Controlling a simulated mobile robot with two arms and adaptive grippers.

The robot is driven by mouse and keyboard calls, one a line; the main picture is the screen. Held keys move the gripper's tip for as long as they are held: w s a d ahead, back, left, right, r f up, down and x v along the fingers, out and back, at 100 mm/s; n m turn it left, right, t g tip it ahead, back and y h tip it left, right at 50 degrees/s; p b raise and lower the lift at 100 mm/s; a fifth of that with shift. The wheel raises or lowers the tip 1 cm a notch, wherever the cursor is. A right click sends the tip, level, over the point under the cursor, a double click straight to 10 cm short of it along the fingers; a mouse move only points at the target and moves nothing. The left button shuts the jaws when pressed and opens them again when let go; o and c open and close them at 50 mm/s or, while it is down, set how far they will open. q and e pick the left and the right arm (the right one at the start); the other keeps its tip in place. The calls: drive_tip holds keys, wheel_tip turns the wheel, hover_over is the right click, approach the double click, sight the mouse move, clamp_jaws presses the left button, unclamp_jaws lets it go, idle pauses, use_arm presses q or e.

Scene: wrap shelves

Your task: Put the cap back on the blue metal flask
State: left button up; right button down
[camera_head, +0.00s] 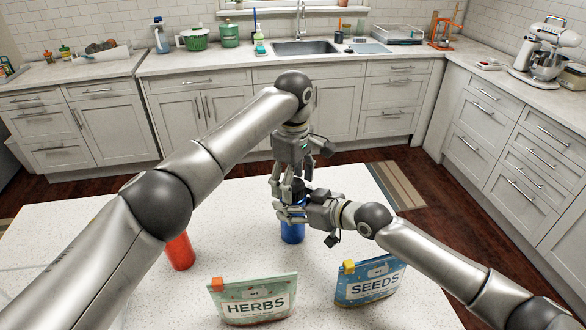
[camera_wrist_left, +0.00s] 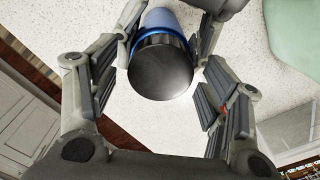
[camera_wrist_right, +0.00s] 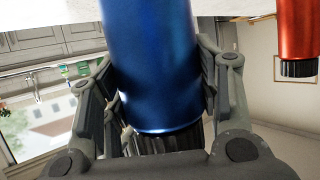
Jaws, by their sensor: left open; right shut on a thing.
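The blue metal flask (camera_head: 292,233) stands upright on the white speckled table, and its upper part is hidden by my grippers. A dark cap (camera_wrist_left: 161,67) sits over the flask's top, with blue body showing behind it in the left wrist view. In the right wrist view the dark ribbed cap (camera_wrist_right: 168,142) meets the end of the blue body (camera_wrist_right: 155,65); I cannot tell if it is screwed tight. My right gripper (camera_head: 294,209) is shut on the flask just below the cap. My left gripper (camera_head: 288,188) is above it, open, with fingers on either side of the cap.
A red flask (camera_head: 181,251) with a dark cap (camera_wrist_right: 298,68) stands to the left. A green HERBS pouch (camera_head: 253,299) and a blue SEEDS pouch (camera_head: 370,281) stand near the front. The table's far right part is clear. Counters with a sink (camera_head: 305,47) lie beyond.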

use_arm(q)
drive_tip(key=shift+f, duration=0.3)
drive_tip(key=shift+c, duration=0.5)
drive_tip(key=c, duration=1)
drive_tip(key=o, duration=1.1)
drive_tip(key=shift+o, duration=0.2)
drive_tip(key=shift+r, duration=2.25)
drive_tip(key=shift+o, duration=0.2)
